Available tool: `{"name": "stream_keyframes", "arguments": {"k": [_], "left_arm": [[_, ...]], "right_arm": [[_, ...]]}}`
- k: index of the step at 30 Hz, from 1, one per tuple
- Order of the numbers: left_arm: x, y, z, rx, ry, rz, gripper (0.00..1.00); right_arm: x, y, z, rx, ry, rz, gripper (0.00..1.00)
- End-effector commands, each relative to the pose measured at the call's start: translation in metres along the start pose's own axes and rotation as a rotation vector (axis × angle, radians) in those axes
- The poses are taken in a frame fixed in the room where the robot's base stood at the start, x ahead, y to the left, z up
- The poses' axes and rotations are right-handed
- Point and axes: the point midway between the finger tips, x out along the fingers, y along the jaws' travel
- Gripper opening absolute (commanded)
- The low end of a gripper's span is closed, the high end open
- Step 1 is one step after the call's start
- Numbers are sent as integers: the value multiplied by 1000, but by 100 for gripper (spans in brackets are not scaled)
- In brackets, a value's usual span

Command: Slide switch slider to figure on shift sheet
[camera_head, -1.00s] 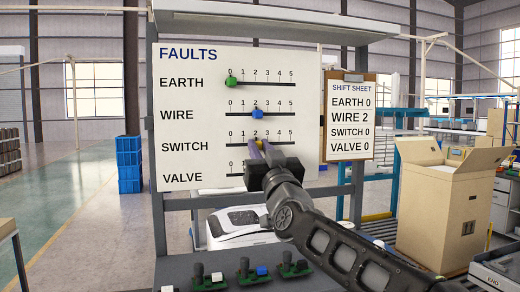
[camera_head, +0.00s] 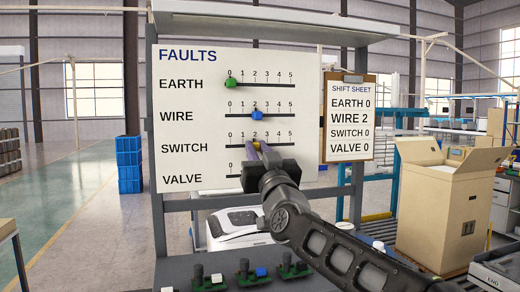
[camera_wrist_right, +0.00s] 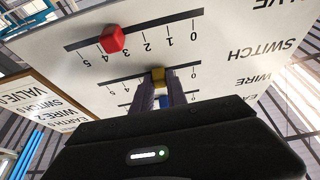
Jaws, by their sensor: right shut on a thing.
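The yellow switch slider (camera_wrist_right: 158,76) sits on the SWITCH line, near 2 in the right wrist view. My right gripper (camera_wrist_right: 164,90) is shut on it, one finger on each side. The shift sheet (camera_head: 348,120) on a clipboard reads EARTH 0, WIRE 2, SWITCH 0, VALVE 0. My left gripper is out of view.
On the white faults board (camera_head: 200,70), the green earth slider (camera_head: 230,83) is at 0 and the blue wire slider (camera_head: 257,114) at 2. The red valve slider (camera_wrist_right: 112,39) is near 4. The SWITCH line is clear toward 0.

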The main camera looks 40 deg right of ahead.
Motion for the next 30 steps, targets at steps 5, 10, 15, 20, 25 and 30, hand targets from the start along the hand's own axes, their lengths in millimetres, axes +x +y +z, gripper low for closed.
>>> {"name": "stream_keyframes", "arguments": {"k": [5,10,15,20,25,30], "left_arm": [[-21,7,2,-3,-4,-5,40],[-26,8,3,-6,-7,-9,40],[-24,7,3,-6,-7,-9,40],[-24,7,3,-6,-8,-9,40],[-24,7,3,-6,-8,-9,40],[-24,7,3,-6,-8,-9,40]], "right_arm": [[2,-37,-5,3,-3,-6,0],[1,-58,-2,1,-1,-3,0],[0,-59,-1,0,1,-3,0],[0,-60,-1,1,1,-5,24],[0,-59,-1,0,0,-4,38],[0,-58,0,0,-1,-2,40]]}}
